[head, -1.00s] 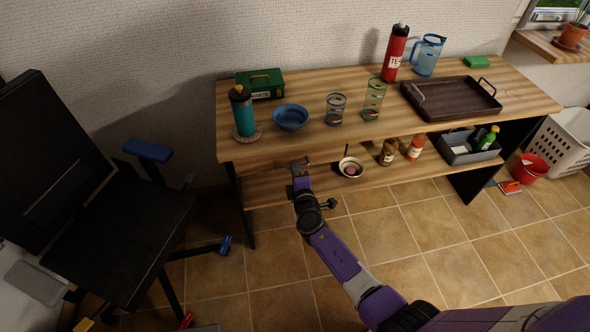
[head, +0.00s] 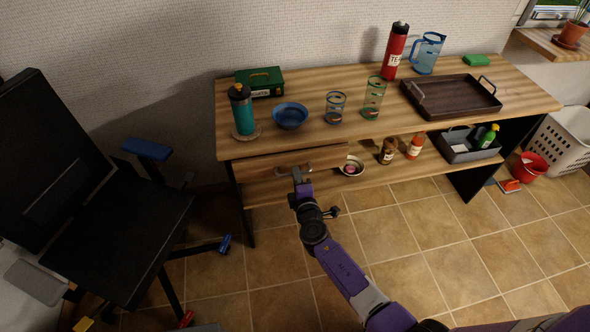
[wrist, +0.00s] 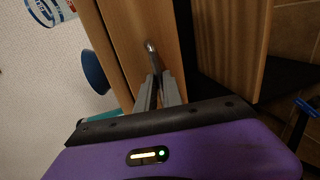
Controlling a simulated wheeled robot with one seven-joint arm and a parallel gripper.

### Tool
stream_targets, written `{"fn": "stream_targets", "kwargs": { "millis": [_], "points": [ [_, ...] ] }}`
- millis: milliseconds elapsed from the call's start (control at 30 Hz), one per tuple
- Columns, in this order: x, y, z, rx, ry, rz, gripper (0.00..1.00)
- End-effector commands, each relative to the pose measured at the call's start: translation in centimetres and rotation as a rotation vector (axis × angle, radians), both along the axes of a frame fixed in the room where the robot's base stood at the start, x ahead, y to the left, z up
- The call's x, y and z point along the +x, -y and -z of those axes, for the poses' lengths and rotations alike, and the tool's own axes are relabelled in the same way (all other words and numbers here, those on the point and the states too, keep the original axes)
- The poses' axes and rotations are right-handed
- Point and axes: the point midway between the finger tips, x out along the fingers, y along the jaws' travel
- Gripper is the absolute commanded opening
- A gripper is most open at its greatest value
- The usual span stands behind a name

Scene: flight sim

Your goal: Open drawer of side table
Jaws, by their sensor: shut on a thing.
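The wooden side table (head: 450,95) stands against the wall. Its drawer (head: 327,157) is under the left part of the top and stands partly out towards me. My gripper (head: 298,174) is at the drawer front, below the blue bowl. In the wrist view the fingers (wrist: 158,78) are close together at the metal drawer handle (wrist: 151,47) and shut on it. Part of the handle is hidden between the fingers. The drawer's inside cannot be made out.
A black chair (head: 120,235) stands left of the table. On the tabletop are a teal tumbler (head: 242,112), a blue bowl (head: 290,117), glasses and a dark tray (head: 450,98). A small bowl (head: 352,167) and bottles sit on the lower shelf. The tiled floor in front is clear.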

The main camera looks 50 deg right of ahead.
Motion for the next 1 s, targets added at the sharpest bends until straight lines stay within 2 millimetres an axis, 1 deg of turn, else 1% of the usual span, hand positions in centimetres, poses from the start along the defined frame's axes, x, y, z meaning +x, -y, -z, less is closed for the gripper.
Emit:
{"fn": "stream_targets", "kwargs": {
  "millis": [33, 300, 500, 633, 733, 867, 1000],
  "points": [
    [-1.1, -0.8, 0.3, 0.002, -0.002, -0.002, 0.0],
    [-6.7, -4.6, 0.5, 0.002, -0.002, -0.004, 0.0],
    [-10.5, -7.2, 0.5, 0.002, -0.003, -0.004, 0.0],
    [-12.3, -8.4, 0.4, 0.002, -0.004, -0.003, 0.0],
    [-13.4, -9.1, 0.4, 0.001, -0.003, -0.003, 0.0],
    [-14.3, -9.7, 0.3, 0.001, -0.003, -0.002, 0.0],
    [-14.7, -10.0, 0.1, 0.001, -0.002, -0.001, 0.0]
  ]
}}
